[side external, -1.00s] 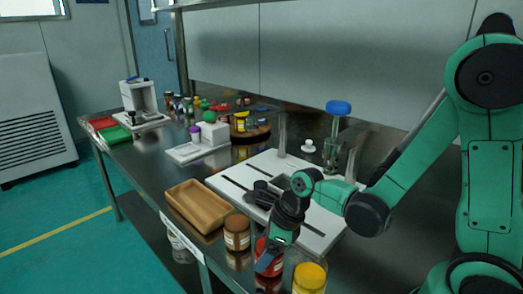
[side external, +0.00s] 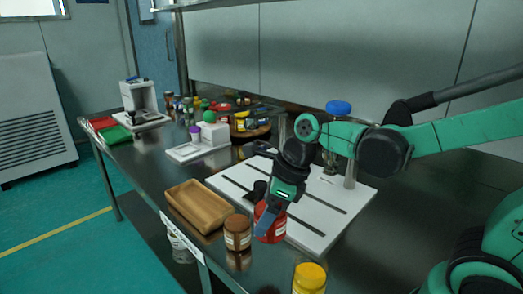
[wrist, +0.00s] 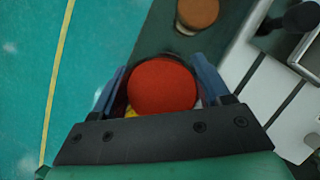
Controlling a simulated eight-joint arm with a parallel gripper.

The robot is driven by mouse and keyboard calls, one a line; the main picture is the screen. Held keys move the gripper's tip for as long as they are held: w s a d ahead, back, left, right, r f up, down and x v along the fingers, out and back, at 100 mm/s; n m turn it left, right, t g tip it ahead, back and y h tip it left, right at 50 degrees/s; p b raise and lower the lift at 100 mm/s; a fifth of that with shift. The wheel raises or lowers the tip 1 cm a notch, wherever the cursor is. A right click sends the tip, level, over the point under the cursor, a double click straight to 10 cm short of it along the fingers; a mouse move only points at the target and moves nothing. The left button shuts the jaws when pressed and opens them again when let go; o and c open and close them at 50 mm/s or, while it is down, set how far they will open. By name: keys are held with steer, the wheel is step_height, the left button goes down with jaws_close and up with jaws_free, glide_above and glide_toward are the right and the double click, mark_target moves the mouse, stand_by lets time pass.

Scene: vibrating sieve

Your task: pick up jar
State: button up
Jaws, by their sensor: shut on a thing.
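A red-lidded jar (side external: 272,226) is held in my gripper (side external: 266,222) above the front edge of the steel table in the side view. In the wrist view the round red lid (wrist: 162,86) sits between the two blue fingers of my gripper (wrist: 162,88), which are shut on the jar. The jar looks roughly upright. Part of the jar is hidden by the near finger in the side view.
A brown-lidded jar (side external: 237,232) stands just left of the held jar, and a yellow-lidded jar (side external: 309,278) stands in front. A wooden tray (side external: 175,208) is at left. The white slotted base (side external: 315,236) lies behind. A glass vessel with a blue cap (side external: 338,108) stands at the back.

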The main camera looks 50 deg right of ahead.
steer(key=r+n+g, duration=0.1)
steer(key=r+n, duration=0.2)
steer(key=w+r+n+g+y, duration=0.1)
steer(key=r+n, duration=0.2)
steer(key=w+d+r+n+g, duration=0.1)
steer(key=r+n, duration=0.2)
steer(key=r, duration=0.1)
steer(key=shift+y, duration=0.4)
steer(key=w+d+f+n+g+h, duration=0.1)
steer(key=w+d+n+g+h, duration=0.2)
steer(key=n, duration=1)
steer(key=w+d+f+n+g+h, duration=0.15)
steer(key=w+d+n+h, duration=0.25)
steer(key=n, duration=1)
steer(key=w+d+r+n+t+h, duration=0.1)
steer(key=w+d+r+n+t, duration=0.15)
steer(key=d+n, duration=0.55)
steer(key=w+d+r+n+t, duration=0.2)
steer(key=d+r+n+t, duration=0.2)
steer(key=d+n, duration=0.45)
steer(key=shift+n, duration=0.75)
steer(key=f, duration=0.6)
steer(key=a+f, duration=0.1)
steer(key=f, duration=0.6)
steer(key=a+f, duration=0.1)
steer(key=f, duration=0.6)
steer(key=shift+w, duration=0.2)
